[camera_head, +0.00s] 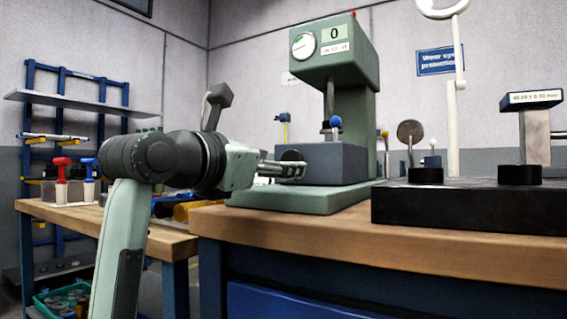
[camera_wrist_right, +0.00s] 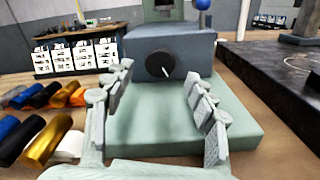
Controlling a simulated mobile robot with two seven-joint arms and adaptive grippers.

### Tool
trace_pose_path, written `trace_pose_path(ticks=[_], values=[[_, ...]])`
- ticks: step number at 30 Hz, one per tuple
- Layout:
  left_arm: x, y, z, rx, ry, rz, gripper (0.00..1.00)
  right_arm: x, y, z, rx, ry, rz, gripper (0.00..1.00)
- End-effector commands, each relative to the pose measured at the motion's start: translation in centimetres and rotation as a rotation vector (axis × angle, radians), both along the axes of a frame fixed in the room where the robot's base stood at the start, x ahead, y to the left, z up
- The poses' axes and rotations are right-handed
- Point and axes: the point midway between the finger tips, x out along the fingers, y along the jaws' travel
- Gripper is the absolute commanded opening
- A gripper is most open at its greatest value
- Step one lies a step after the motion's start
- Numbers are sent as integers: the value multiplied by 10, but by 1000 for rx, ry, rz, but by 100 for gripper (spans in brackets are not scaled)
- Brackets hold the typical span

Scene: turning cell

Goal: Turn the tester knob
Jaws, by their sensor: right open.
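The tester (camera_head: 345,90) is a green column machine with a dial and a display reading 0. A grey-blue block (camera_wrist_right: 190,46) sits on its green base (camera_wrist_right: 165,120). The round black tester knob (camera_wrist_right: 158,62) is on the block's front face, its white pointer line slanting down to the right. My right gripper (camera_wrist_right: 158,78) is open and empty. Its fingers lie either side of the knob in the right wrist view, apparently short of it. In the head view the gripper (camera_head: 290,168) is in front of the block and largely covers the knob area. My left gripper is not in view.
A black slab (camera_head: 470,205) with fixtures stands right of the tester on the wooden bench (camera_head: 400,248). Several coloured cylinders lie left of the base, including a gold one (camera_wrist_right: 46,142). A blue ball (camera_head: 335,121) tops a lever above the block.

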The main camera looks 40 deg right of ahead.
Motion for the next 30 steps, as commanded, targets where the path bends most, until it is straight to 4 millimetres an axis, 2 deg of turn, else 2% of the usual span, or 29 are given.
trace_pose_path(ticks=[1,6,12,18,30], values=[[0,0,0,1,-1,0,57,-2,12,0,-2,0,4,57],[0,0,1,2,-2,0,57,-13,47,1,-2,-2,1,57],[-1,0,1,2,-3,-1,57,-22,75,1,-2,-1,-1,57],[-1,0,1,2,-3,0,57,-24,84,0,-1,-1,0,57],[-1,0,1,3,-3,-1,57,-24,84,0,0,-1,0,57]])
